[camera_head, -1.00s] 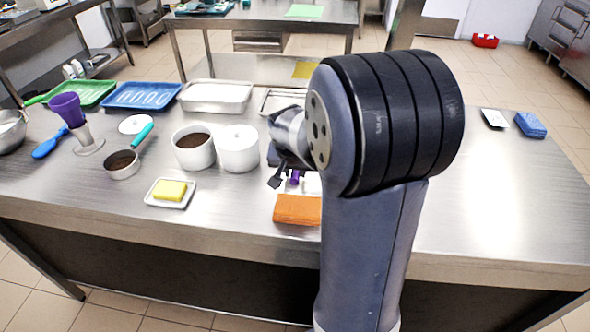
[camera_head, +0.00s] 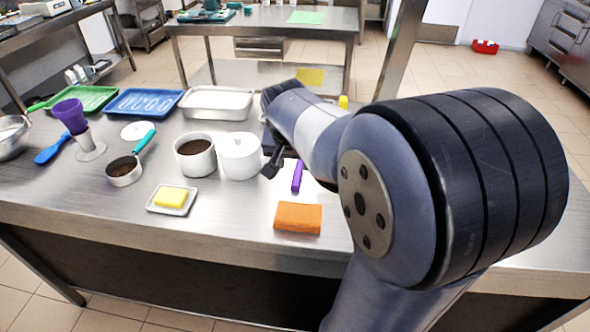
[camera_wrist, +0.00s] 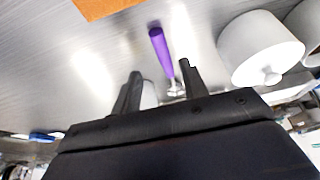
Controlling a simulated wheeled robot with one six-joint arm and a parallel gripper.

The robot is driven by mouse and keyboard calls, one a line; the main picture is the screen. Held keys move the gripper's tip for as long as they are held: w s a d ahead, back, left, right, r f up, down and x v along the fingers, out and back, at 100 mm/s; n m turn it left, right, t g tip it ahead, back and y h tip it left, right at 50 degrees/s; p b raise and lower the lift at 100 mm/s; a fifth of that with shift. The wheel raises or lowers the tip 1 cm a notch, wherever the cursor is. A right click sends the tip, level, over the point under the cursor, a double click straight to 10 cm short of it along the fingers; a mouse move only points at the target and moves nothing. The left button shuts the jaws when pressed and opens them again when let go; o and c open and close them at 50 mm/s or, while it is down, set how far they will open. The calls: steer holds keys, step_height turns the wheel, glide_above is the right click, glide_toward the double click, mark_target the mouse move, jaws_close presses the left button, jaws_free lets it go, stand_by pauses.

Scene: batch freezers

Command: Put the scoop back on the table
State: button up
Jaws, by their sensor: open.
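A scoop with a purple handle (camera_head: 297,176) lies on the metal table, behind the orange block. In the wrist view its purple handle (camera_wrist: 160,48) points away from my gripper, and its metal end runs down between the fingers, partly hidden by them and the gripper body. My gripper (camera_wrist: 160,72) is open, with a finger on either side of the metal part; no grip on it shows. In the head view my gripper (camera_head: 272,163) is beside the white lidded pot, largely hidden by my arm. The table (camera_head: 235,205) is bare around the handle.
A white lidded pot (camera_head: 240,157) stands close left of my gripper, beside a pot of dark powder (camera_head: 195,159). The orange block (camera_head: 298,218) lies in front. A butter dish (camera_head: 171,201) and teal-handled cup (camera_head: 125,171) are further left.

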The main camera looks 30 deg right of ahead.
steer(key=shift+v, duration=1.45)
